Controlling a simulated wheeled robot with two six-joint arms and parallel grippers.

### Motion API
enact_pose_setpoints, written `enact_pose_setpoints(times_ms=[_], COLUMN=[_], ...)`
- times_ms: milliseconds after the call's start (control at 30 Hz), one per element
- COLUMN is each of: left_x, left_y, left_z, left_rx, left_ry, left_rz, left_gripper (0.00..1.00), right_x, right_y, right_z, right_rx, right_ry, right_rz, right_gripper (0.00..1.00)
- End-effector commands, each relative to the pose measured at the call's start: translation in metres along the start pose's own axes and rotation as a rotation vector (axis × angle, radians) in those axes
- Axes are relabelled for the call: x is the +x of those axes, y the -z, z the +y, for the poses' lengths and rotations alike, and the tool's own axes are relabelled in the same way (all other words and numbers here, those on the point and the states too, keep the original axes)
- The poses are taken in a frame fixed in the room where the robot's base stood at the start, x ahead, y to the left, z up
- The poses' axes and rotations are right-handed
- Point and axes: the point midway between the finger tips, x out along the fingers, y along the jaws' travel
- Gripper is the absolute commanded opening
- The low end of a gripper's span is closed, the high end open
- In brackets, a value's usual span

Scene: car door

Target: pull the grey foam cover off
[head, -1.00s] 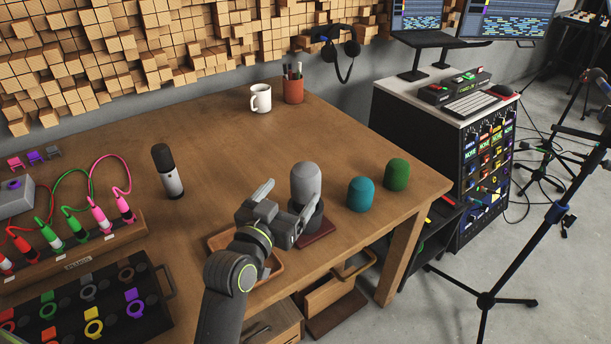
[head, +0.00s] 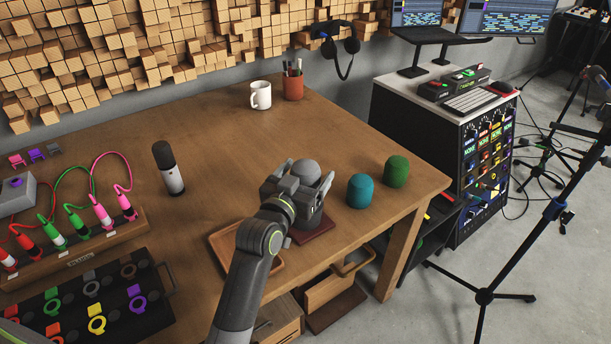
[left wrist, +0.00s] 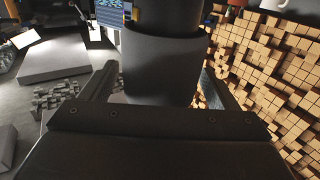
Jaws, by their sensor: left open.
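The grey foam cover (head: 306,171) sits on an upright dark microphone standing on a dark red pad (head: 312,230) near the table's front edge. My left gripper (head: 308,182) is open, with its fingers on either side of the cover; only the rounded top shows above them in the head view. In the left wrist view, which is upside down, the wide grey cover (left wrist: 160,65) stands between the two spread fingers (left wrist: 155,90). Gaps seem to show beside it, but I cannot tell whether either finger touches it. My right gripper is not in view.
A teal foam cover (head: 361,191) and a green one (head: 397,171) stand to the right. A wooden tray (head: 275,268) lies left of the pad, partly behind my arm. A bare-table gap separates these from another microphone (head: 168,168), a mug (head: 261,95) and a pen cup (head: 293,86).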

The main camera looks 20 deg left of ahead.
Motion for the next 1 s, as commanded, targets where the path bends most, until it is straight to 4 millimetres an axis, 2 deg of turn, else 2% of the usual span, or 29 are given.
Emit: enact_pose_setpoints(times_ms=[33,400,667,767,1000], left_x=[0.000,0.000,0.000,0.000,0.000], left_y=[0.000,0.000,0.005,0.020,0.069], left_z=[0.000,0.000,0.000,0.000,0.000], left_rx=[0.000,0.000,0.001,0.002,0.004], left_ry=[0.000,0.000,-0.001,-0.002,-0.002], left_rz=[0.000,-0.001,0.001,0.004,0.004], left_gripper=[0.81,0.35,0.35,0.35,0.35], right_x=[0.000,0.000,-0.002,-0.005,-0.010], right_y=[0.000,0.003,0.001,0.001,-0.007], right_z=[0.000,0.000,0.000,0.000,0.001], right_rx=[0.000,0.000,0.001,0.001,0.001], right_ry=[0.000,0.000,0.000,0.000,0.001], right_rz=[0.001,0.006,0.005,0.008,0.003], right_gripper=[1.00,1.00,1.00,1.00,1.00])
